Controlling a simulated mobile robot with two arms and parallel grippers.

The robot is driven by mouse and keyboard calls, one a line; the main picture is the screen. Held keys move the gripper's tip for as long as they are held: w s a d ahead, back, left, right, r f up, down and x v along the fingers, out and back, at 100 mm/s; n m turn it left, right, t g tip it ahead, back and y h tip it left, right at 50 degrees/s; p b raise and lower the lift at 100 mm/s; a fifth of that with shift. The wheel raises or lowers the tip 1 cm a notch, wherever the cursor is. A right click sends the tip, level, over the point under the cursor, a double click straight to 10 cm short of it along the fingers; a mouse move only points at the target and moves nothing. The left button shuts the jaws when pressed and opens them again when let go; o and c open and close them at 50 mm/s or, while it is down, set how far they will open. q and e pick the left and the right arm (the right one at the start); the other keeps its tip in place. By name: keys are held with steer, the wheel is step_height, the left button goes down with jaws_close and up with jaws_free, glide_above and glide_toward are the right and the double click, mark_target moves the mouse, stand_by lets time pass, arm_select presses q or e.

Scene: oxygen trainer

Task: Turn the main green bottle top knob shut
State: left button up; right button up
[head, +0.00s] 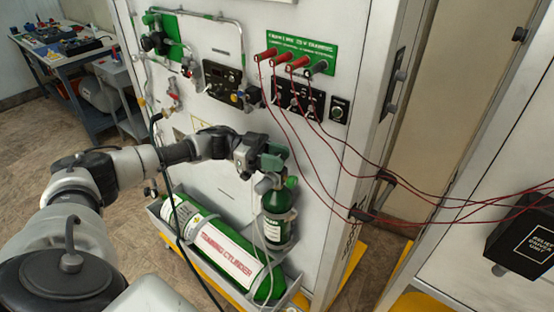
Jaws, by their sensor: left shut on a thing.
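A green bottle (278,230) stands upright at the front of the white trainer panel, with a grey valve neck on top. Its green top knob (273,161) sits above the neck. My left gripper (262,158) reaches in from the left and is shut on the top knob, partly hiding it. How far the knob is turned cannot be told. My right gripper is not in view.
A larger green and white cylinder (222,247) lies in a grey tray left of the bottle. A dark hose and red wires (335,150) cross the panel front. A black box (524,235) is at right. A workbench (75,55) stands far left, with open floor before it.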

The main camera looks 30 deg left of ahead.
arm_select(q)
steer(key=shift+r+m+g, duration=0.1)
steer(key=shift+m+g, duration=0.2)
steer(key=shift+g, duration=0.1)
steer(key=o, duration=0.9)
steer(key=shift+d, duration=0.1)
steer(key=a+b, duration=0.1)
steer(key=a, duration=0.2)
steer(key=s+a+b, duration=0.1)
steer(key=a+b, duration=0.1)
steer(key=a, duration=0.2)
steer(key=a+b, duration=0.1)
steer(key=a, duration=0.2)
steer(key=shift+s+a+b, duration=0.35)
steer(key=shift+b, duration=0.05)
